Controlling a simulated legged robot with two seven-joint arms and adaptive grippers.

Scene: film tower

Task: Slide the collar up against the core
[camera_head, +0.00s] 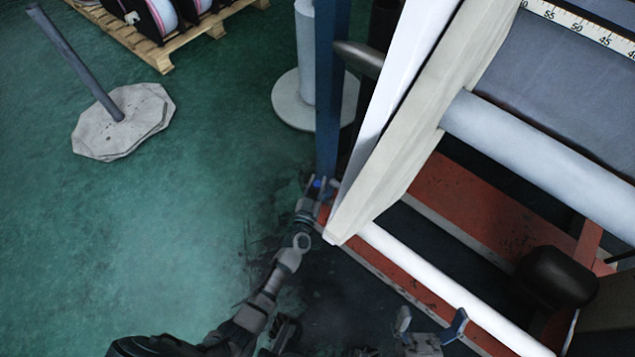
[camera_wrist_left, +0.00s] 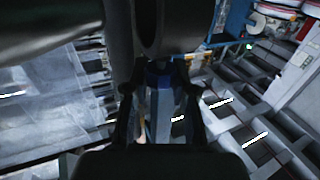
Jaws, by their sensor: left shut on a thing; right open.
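My left gripper (camera_head: 318,188) is beside the lower end of the blue upright post, near the pale beam's lower end. It is shut on a small blue part (camera_wrist_left: 160,76), seen between its fingers in the left wrist view. I cannot tell whether this part is the collar. A dark, open-ended tube (camera_wrist_left: 150,28) is just above the fingers in that view; I cannot tell whether it touches the blue part or is the core. My right gripper (camera_head: 431,326) is open and empty at the bottom, near the white roller.
A pale beam (camera_head: 415,130), blue post (camera_head: 328,100), white roller (camera_head: 440,285) and large grey roll (camera_head: 540,150) crowd the right side. A dark rounded part (camera_head: 557,278) stands lower right. A weighted stand (camera_head: 122,120) and pallet (camera_head: 165,50) are left; green floor between is clear.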

